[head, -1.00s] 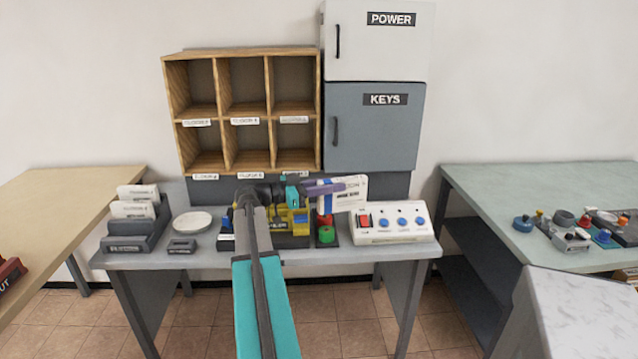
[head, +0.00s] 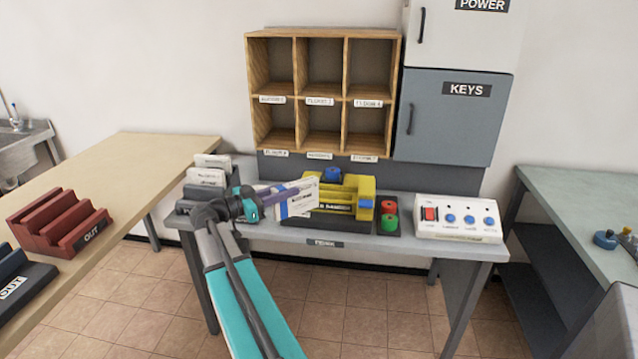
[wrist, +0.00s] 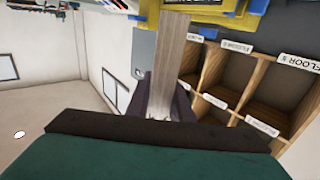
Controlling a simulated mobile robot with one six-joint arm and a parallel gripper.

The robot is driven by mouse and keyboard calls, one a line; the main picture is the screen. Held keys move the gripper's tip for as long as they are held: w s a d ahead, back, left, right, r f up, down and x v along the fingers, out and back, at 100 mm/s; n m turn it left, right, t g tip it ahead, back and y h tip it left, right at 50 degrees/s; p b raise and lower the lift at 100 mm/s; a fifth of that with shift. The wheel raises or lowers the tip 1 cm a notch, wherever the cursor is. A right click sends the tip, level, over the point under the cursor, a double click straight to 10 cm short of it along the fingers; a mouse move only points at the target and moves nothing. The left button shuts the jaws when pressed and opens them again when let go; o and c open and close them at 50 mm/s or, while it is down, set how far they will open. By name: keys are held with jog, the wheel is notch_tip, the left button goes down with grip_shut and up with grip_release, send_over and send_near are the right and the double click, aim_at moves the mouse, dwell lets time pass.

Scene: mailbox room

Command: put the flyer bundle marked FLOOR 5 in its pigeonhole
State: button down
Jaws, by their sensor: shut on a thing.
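My gripper (head: 272,196) is shut on a white flyer bundle (head: 297,203) with a blue band. It holds the bundle above the desk, in front of the yellow machine; its print is too small to read. In the wrist view the bundle (wrist: 168,65) shows edge-on between the fingers. The wooden pigeonhole rack (head: 323,33) stands behind and above the desk, with two rows of three compartments. They look empty, and each has a small label whose number I cannot read surely. The rack (wrist: 250,113) also shows at the right of the wrist view, labels tilted.
More white bundles (head: 207,176) stand in a dark holder on the desk's left. A yellow machine (head: 350,195), red and green buttons (head: 389,216) and a white switch box (head: 458,218) fill the right. A grey KEYS cabinet (head: 448,120) adjoins the rack. Space before the rack is open.

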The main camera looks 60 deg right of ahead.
jog(key=w+a+f+n+t+h, duration=0.1)
jog(key=w+a+f+n+t, duration=0.15)
jog(key=w+a, duration=0.45)
jog(key=w+a+f+n+t, duration=0.1)
jog(key=w+a+n+t, duration=0.2)
jog(key=a, duration=0.8)
jog(key=w+a+f+n+t+h, duration=0.15)
jog(key=w+a+t, duration=0.25)
jog(key=a, duration=0.4)
jog(key=a+f+n+t+y, duration=0.2)
jog(key=a+f+t, duration=0.1)
jog(key=a, duration=0.9)
jog(key=a+f+n+t+y, duration=0.3)
jog(key=a+t, duration=0.3)
jog(key=a, duration=0.7)
jog(key=shift+w+a+f+n, duration=0.15)
jog(key=shift+w+a+n, duration=0.15)
jog(key=shift+w, duration=0.05)
jog(key=shift+a, duration=0.15)
